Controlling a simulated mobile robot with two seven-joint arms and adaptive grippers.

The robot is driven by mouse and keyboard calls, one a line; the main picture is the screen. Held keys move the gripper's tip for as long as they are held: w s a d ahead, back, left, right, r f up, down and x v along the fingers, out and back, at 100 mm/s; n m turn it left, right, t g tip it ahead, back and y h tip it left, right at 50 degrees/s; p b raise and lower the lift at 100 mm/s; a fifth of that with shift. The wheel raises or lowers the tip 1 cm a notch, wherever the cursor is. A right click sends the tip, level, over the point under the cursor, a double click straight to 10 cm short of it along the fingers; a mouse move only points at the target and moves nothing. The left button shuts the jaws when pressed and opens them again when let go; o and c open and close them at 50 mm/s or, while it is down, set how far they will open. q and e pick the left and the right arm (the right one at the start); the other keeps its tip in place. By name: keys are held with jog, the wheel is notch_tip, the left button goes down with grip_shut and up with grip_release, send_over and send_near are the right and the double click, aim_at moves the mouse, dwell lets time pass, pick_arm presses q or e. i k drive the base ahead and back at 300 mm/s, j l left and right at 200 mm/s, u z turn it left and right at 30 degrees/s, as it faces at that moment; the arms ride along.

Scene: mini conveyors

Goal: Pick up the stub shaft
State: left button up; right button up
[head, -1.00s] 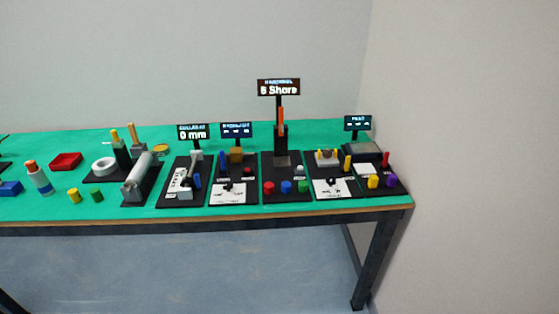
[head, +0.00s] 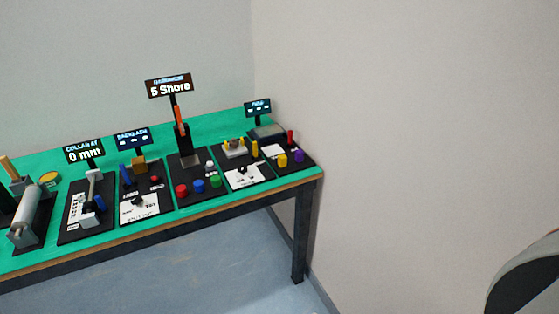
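I cannot tell for certain which small part is the stub shaft. A light grey cylinder (head: 30,212) lies on a dark base at the left edge. At the station whose sign (head: 84,152) reads "COLLAR AT 0 mm", a slim grey bar (head: 92,188) runs front to back beside a blue piece (head: 100,203). Small upright cylinders stand further right: red (head: 181,191), blue (head: 198,186), green (head: 215,181), yellow (head: 283,160) and purple (head: 299,156). Neither gripper is in view.
The green-topped table (head: 135,230) ends at its right corner, near a grey wall (head: 420,120). Black station boards with signs, including "5 Shore" (head: 169,88), fill its top. The blue-grey floor (head: 190,270) in front is clear.

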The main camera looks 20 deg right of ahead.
aim_at(282, 158)
jog(key=i+j, duration=0.25)
jog(key=i, duration=0.2)
jog(key=i+j+z, duration=0.15)
jog(key=i, duration=0.35)
jog(key=j+z, duration=0.15)
jog(key=z, duration=1.35)
